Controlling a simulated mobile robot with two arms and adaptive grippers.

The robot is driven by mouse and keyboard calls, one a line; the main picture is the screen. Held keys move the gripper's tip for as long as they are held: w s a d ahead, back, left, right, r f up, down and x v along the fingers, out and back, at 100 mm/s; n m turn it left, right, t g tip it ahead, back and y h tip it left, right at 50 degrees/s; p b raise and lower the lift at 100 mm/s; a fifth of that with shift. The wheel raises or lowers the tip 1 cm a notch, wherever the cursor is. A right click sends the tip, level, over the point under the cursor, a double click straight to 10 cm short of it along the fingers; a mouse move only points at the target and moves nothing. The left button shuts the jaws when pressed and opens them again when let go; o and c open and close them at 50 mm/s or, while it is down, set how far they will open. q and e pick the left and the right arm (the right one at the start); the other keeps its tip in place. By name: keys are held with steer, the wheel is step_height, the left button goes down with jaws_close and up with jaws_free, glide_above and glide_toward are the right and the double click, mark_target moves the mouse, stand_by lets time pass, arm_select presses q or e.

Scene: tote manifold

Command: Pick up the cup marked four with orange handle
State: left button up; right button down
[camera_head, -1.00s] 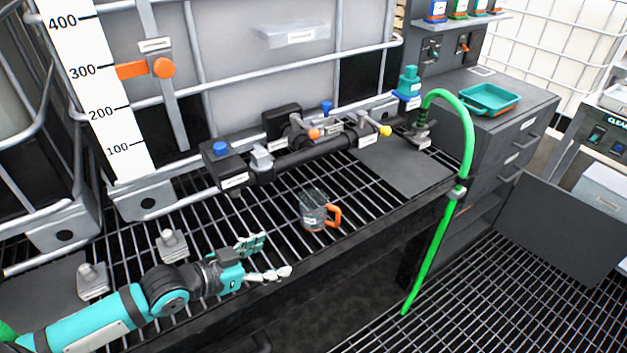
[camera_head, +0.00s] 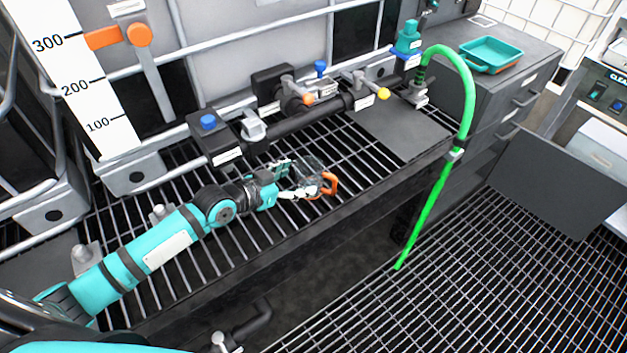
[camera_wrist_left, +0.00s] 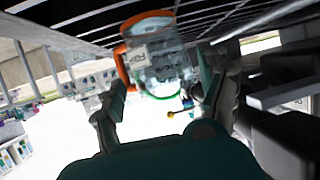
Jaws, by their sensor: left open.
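The clear cup (camera_head: 311,170) with an orange handle (camera_head: 331,184) stands on the black grated bench near its front edge. My left gripper (camera_head: 295,181) comes in from the left and is open, with its fingers at the cup's left side. In the left wrist view the cup (camera_wrist_left: 158,60) lies between the two spread fingers, its orange handle (camera_wrist_left: 123,62) at the left. A pale label shows on the cup, but I cannot read its mark clearly. Whether the fingers touch the cup I cannot tell. My right gripper is not in view.
A dark pipe manifold (camera_head: 300,140) with coloured valve knobs runs behind the cup. A green hose (camera_head: 440,195) hangs over the bench's right end. A dark flat plate (camera_head: 405,130) lies on the bench to the right. A teal tray (camera_head: 492,53) sits on the cabinet.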

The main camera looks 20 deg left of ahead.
mark_target(311, 175)
arm_select(q)
steer(key=x, duration=0.5)
steer(key=shift+w+d+f, duration=0.15)
steer(key=shift+w, duration=0.05)
steer(key=shift+c, duration=0.4)
steer(key=c, duration=0.8)
